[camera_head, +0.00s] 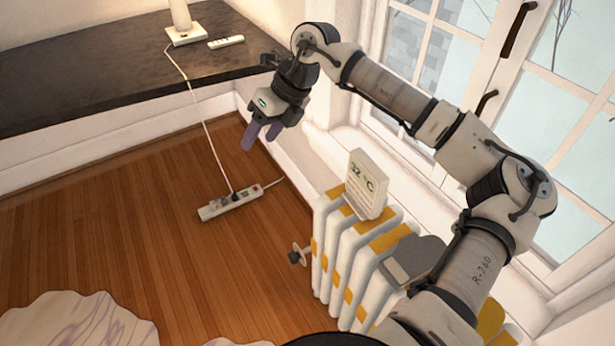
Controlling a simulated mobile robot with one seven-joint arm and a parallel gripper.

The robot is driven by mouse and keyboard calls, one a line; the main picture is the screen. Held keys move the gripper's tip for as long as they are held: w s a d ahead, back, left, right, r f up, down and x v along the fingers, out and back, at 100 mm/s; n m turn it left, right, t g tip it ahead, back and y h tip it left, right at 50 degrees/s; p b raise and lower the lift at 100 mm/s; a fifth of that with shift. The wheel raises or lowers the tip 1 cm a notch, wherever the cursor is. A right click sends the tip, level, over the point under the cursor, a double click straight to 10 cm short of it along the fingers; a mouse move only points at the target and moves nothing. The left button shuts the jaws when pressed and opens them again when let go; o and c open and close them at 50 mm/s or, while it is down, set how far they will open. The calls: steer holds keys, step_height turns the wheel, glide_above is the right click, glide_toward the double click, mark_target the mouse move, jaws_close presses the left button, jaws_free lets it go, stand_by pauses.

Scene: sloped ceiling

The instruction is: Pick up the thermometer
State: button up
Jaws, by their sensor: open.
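A white thermometer (368,183) with a display reading "32 °C" stands upright, slightly tilted, on top of the white radiator near its far end. My gripper (262,136) is open and empty, pointing down, to the upper left of the thermometer and apart from it. It hangs above the floor beside the low wall ledge. My arm reaches across from the lower right.
The radiator (337,255) has white fins with yellow patches and a knob (297,255) on its side. A power strip (231,203) lies on the wooden floor (120,225). A dark shelf (100,75) holds a lamp (183,25) and a white remote-like object (226,42). Windows stand behind the arm.

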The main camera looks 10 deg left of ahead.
mark_target(367, 164)
steer(key=w+d+m+h, duration=0.1)
steer(key=w+d+h, duration=0.1)
steer(key=d, duration=0.5)
steer(key=w+d+f+m+t+h, duration=0.1)
steer(key=w+d+m, duration=0.1)
steer(key=d, duration=0.5)
steer(key=w+d+m+t+h, duration=0.1)
steer(key=w+d+h, duration=0.1)
steer(key=d, duration=0.5)
steer(key=shift+w+f+h+p, duration=0.15)
steer(key=shift+w+h+p, duration=0.15)
steer(key=shift+w, duration=0.6)
step_height(367, 164, down, 7)
steer(key=shift+f+p, duration=0.1)
steer(key=shift+p, duration=0.5)
steer(key=shift+w+d+f+p, duration=0.15)
steer(key=shift+f+p, duration=0.2)
steer(key=shift+f, duration=0.7)
steer(key=shift+s+d+f+p, duration=0.1)
steer(key=shift+f+p, duration=0.2)
steer(key=shift+f, duration=0.7)
steer(key=shift+w+d+f+p, duration=0.15)
steer(key=shift+f+p, duration=0.2)
steer(key=shift+f, duration=0.7)
steer(key=shift+c, duration=0.2)
steer(key=c, duration=1.1)
steer(key=shift+r, duration=0.1)
